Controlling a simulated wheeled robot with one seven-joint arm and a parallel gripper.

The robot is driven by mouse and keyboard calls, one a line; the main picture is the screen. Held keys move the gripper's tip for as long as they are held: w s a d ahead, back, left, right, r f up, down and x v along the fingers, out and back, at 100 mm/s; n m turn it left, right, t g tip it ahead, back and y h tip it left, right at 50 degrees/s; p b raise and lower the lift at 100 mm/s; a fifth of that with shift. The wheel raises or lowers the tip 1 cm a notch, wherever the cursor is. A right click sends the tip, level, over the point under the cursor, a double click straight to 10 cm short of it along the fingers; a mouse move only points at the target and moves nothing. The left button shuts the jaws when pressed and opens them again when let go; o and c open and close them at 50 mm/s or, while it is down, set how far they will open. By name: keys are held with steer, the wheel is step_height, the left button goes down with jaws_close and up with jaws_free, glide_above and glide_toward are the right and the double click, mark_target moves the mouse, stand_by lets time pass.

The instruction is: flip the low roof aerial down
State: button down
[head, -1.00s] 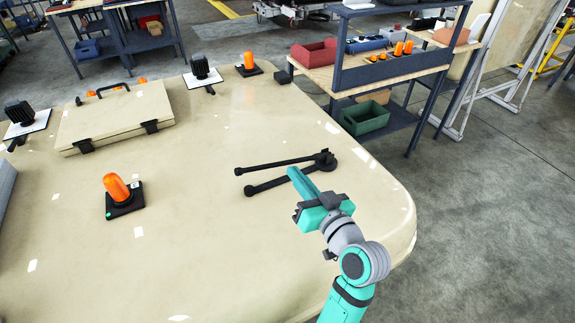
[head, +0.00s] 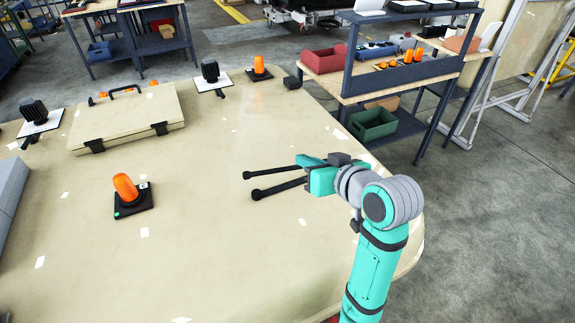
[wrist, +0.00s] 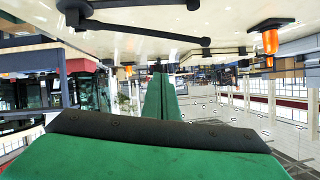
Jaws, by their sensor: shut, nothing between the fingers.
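The black roof aerial (head: 278,188) lies near the right side of the cream roof (head: 215,240). Two thin rods with knobbed ends run left from its pivot end. In the head view my gripper and wrist hide the pivot. The wrist view shows the pivot and both rods of the aerial (wrist: 150,32) at the top, upside down. I cannot tell how far each rod stands off the roof. My gripper (head: 304,160) is shut and empty, pointing left beside the rods' right part. Its green fingers show closed together in the wrist view (wrist: 158,80). I see no clear contact.
An orange beacon (head: 126,188) stands left of the aerial. A hatch (head: 130,117), a work lamp (head: 211,75) and another beacon (head: 259,67) stand farther back. A shelved bench (head: 400,80) is beyond the roof's right edge. The roof in front of the aerial is clear.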

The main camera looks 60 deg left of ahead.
glide_above(292, 168)
steer(key=s, duration=0.2)
step_height(292, 168, down, 4)
steer(key=f, duration=0.1)
steer(key=d+f, duration=0.1)
steer(key=s+f, duration=0.1)
steer(key=f, duration=0.1)
steer(key=shift+d, duration=0.2)
steer(key=shift+s, duration=0.1)
steer(key=shift+a, duration=0.1)
